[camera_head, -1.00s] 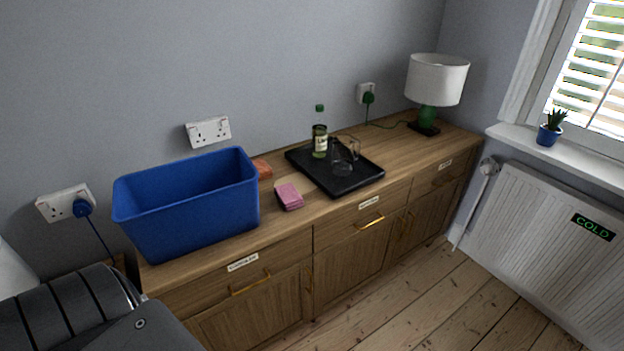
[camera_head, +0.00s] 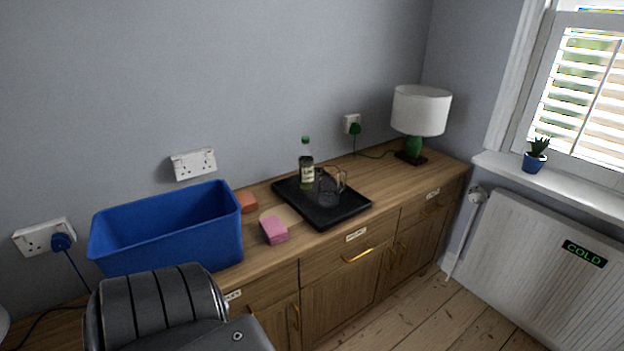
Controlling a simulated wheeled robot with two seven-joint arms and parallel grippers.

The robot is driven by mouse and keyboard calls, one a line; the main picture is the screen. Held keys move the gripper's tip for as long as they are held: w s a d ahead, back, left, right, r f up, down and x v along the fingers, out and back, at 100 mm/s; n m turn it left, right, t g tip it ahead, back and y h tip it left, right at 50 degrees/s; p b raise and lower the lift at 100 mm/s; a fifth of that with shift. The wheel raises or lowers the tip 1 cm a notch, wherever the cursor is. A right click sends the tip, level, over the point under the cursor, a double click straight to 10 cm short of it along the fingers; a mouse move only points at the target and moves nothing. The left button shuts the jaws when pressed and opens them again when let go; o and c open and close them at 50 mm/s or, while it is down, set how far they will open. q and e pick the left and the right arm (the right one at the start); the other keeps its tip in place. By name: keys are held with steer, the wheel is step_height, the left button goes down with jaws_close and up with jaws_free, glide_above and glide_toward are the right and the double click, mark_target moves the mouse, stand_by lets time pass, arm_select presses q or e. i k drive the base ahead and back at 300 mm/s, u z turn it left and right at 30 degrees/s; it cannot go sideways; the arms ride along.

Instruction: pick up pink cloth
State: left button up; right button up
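The pink cloth (camera_head: 274,230) is a small folded block on the wooden sideboard (camera_head: 352,257), near its front edge. It lies between the blue bin (camera_head: 168,232) and the black tray (camera_head: 322,211). Part of my own dark, ribbed arm shows at the bottom left, in front of the bin. Neither gripper's fingers are in view, and nothing is touching the cloth.
An orange block (camera_head: 246,201) sits behind the cloth, beside the bin. The tray holds a green bottle (camera_head: 306,170) and glassware (camera_head: 330,186). A lamp (camera_head: 420,112) stands at the far right end. The front edge by the cloth is clear.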

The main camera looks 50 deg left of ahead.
mark_target(274, 230)
steer(key=i, duration=2.5)
steer(key=u, duration=2.9)
